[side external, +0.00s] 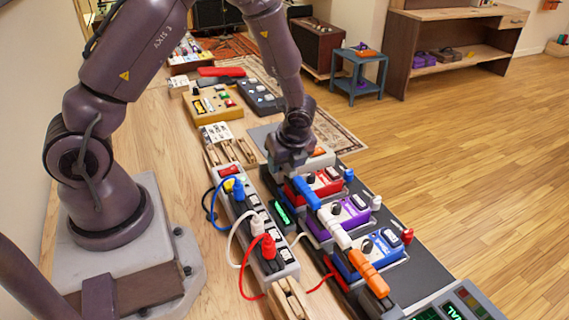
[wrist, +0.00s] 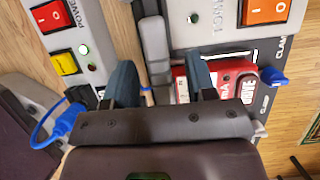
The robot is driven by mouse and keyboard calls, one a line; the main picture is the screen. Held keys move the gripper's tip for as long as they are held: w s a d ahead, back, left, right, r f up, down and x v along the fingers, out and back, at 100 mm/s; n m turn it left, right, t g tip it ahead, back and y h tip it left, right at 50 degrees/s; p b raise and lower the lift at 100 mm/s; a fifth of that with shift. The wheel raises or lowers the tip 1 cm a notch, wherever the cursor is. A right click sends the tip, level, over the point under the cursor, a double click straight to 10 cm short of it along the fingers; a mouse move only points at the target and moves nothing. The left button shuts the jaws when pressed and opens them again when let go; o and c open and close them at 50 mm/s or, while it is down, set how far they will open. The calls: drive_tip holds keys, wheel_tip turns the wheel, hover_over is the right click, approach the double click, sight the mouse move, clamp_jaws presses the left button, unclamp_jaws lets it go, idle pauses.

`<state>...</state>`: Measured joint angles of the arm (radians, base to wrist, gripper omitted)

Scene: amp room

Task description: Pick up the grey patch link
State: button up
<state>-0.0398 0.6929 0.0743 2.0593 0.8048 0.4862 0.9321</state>
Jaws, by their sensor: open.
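The grey patch link (wrist: 155,42) is a narrow upright bar in the wrist view, between a power strip and a pedal. My gripper (wrist: 161,78) is open, with one finger on each side of the link's lower part. I cannot tell whether either finger touches it. In the side external view my gripper (side external: 289,160) is low at the far end of the pedal row, next to the red pedal (side external: 327,183). The grey link cannot be made out there, with my gripper over that spot.
Blue (side external: 307,193), white (side external: 334,228) and orange (side external: 369,272) links run along the row beside the purple pedal (side external: 354,213) and blue pedal (side external: 384,252). The power strip (side external: 262,240) with plugs and cables lies close on the left. More pedals (side external: 213,104) stand behind.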

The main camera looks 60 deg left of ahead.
clamp_jaws()
idle(0.4)
